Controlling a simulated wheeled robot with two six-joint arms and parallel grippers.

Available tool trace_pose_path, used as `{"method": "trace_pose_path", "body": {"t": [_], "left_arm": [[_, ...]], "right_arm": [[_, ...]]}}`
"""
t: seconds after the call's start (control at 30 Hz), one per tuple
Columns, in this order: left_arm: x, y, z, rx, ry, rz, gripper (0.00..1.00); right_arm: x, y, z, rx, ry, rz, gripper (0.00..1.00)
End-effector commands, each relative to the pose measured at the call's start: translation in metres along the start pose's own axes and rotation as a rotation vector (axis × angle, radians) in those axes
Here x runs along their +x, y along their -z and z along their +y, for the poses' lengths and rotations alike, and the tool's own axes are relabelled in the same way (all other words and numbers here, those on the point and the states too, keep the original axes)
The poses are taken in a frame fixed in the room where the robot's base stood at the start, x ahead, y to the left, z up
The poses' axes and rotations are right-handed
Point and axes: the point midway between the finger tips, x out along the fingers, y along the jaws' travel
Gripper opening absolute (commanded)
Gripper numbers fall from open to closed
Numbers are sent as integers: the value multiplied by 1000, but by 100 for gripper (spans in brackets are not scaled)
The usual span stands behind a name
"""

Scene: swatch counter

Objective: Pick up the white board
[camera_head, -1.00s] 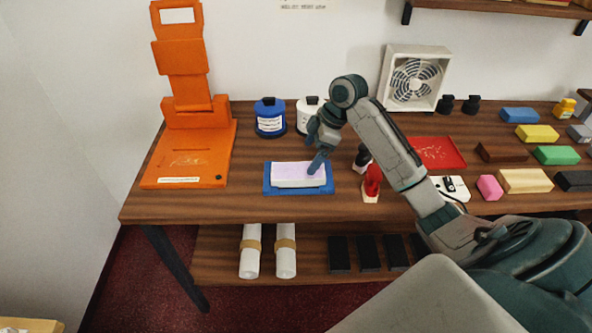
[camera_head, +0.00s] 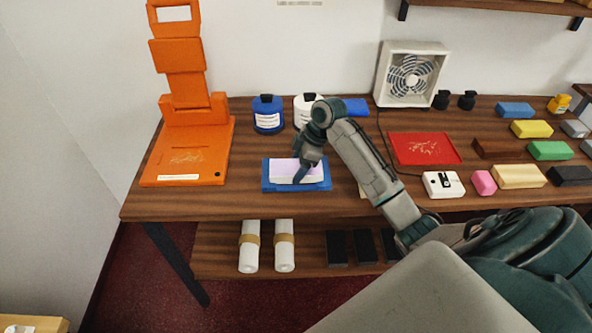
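The white board (camera_head: 283,171), with a pale lavender top, lies on a blue tray (camera_head: 266,184) near the front edge of the counter, left of centre. My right gripper (camera_head: 301,176) is over the right half of the board, fingers pointing down at it. The fingertips look at or just above the board's surface; I cannot tell if they touch it. The fingers overlap in this view, so their opening is hidden. My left gripper is not in view.
An orange stand (camera_head: 188,150) is left of the tray. Blue (camera_head: 267,114) and white (camera_head: 306,108) bottles stand behind it. To the right are a red tray (camera_head: 425,148), a white device (camera_head: 443,185), coloured blocks and a fan (camera_head: 409,74). Bare counter lies in front.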

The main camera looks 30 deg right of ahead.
Motion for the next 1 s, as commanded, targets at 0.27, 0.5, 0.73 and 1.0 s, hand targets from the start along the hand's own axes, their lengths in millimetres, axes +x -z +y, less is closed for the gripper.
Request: {"method": "trace_pose_path", "body": {"t": [0.27,0.5,0.73,1.0], "left_arm": [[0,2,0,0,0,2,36],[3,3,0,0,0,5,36],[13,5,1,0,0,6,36],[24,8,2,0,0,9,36]], "right_arm": [[-1,0,0,0,-1,0,40],[-5,2,0,0,-2,0,40],[-28,12,1,-2,-5,2,40],[-36,11,-54,-5,-1,-1,40]]}}
